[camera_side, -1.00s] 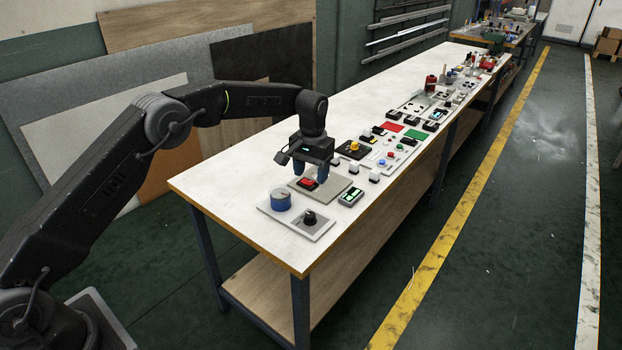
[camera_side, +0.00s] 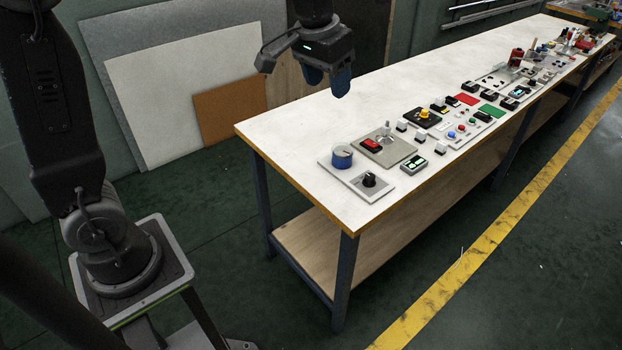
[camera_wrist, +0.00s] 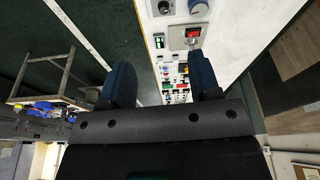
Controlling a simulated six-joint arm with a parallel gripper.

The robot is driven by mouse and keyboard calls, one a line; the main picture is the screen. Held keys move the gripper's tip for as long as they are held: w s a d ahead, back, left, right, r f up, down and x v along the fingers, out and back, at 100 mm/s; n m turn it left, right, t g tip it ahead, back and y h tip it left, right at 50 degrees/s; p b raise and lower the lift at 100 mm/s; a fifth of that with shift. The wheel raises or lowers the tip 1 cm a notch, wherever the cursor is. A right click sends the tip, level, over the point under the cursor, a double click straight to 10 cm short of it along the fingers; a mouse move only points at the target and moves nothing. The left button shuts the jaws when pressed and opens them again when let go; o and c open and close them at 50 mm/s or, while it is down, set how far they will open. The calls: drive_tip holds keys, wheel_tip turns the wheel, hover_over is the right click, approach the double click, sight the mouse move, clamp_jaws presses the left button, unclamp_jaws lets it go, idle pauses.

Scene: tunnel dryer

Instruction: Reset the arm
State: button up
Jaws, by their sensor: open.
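My gripper (camera_side: 328,80) hangs above the far left part of the white workbench (camera_side: 300,122), with its blue fingertips pointing down. It is open and empty, and it touches nothing. In the wrist view my two dark blue fingers (camera_wrist: 163,84) stand apart, with the bench panels showing between and beyond them. A red rocker switch (camera_side: 371,144) on a grey plate sits on the bench, to the right of and below my gripper in the side view. The red switch also shows near the top of the wrist view (camera_wrist: 193,33).
Near the front bench corner are a blue round knob (camera_side: 342,156), a black dial (camera_side: 369,179) and a green-lit device (camera_side: 413,163). Several buttons and panels run along the bench. Boards (camera_side: 185,95) lean on the wall. The bench's left end is clear.

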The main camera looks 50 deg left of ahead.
drive_tip(key=s+f+t, duration=0.2)
drive_tip(key=s, duration=1.9)
drive_tip(key=shift+s+d+f+m+t, duration=0.15)
drive_tip(key=shift+s+f+m+t, duration=0.2)
drive_tip(key=shift+s+m+t, duration=0.05)
